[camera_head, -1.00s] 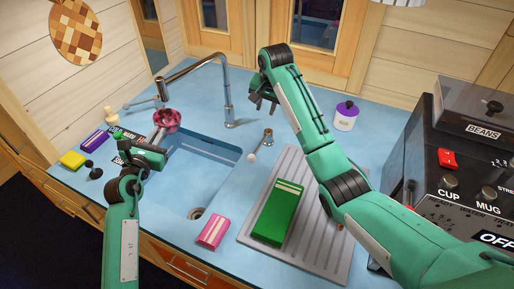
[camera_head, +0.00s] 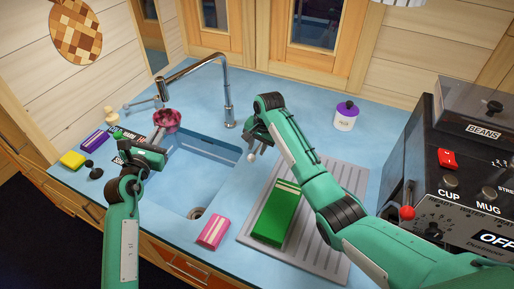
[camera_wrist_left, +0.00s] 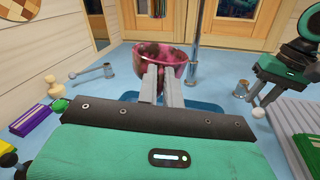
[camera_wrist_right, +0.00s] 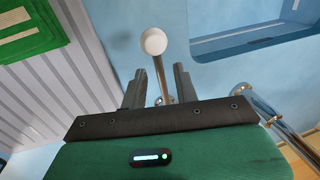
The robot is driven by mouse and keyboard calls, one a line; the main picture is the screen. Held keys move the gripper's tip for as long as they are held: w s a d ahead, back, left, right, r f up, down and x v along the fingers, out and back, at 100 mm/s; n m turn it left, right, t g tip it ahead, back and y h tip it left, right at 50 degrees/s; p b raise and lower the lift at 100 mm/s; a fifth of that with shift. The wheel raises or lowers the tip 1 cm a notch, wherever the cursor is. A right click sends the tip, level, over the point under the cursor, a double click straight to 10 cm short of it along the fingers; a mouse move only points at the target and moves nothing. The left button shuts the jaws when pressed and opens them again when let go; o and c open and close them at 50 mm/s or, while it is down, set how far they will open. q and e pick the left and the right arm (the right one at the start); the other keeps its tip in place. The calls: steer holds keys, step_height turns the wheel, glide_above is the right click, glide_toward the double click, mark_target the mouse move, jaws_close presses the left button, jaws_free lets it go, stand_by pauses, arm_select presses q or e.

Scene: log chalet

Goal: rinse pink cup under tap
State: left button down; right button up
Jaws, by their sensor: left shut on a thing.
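The pink cup (camera_head: 168,117), translucent with dark red patches, is over the far left part of the sink (camera_head: 190,185), below the tap's spout end (camera_head: 160,88). My left gripper (camera_head: 158,138) is shut on it; in the left wrist view both fingers meet the cup (camera_wrist_left: 151,57). The tap (camera_head: 228,100) rises behind the sink. I see no water stream. My right gripper (camera_head: 257,140) is at the right tap lever. In the right wrist view its open fingers (camera_wrist_right: 160,80) stand either side of the metal rod, whose white knob (camera_wrist_right: 153,41) shows beyond them.
A green box (camera_head: 275,212) lies on the drainer and a pink box (camera_head: 213,232) at the sink's front edge. A purple-lidded jar (camera_head: 345,117) and coffee machine (camera_head: 455,165) are on the right.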

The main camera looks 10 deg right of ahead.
steer(key=shift+f, duration=0.5)
jaws_close()
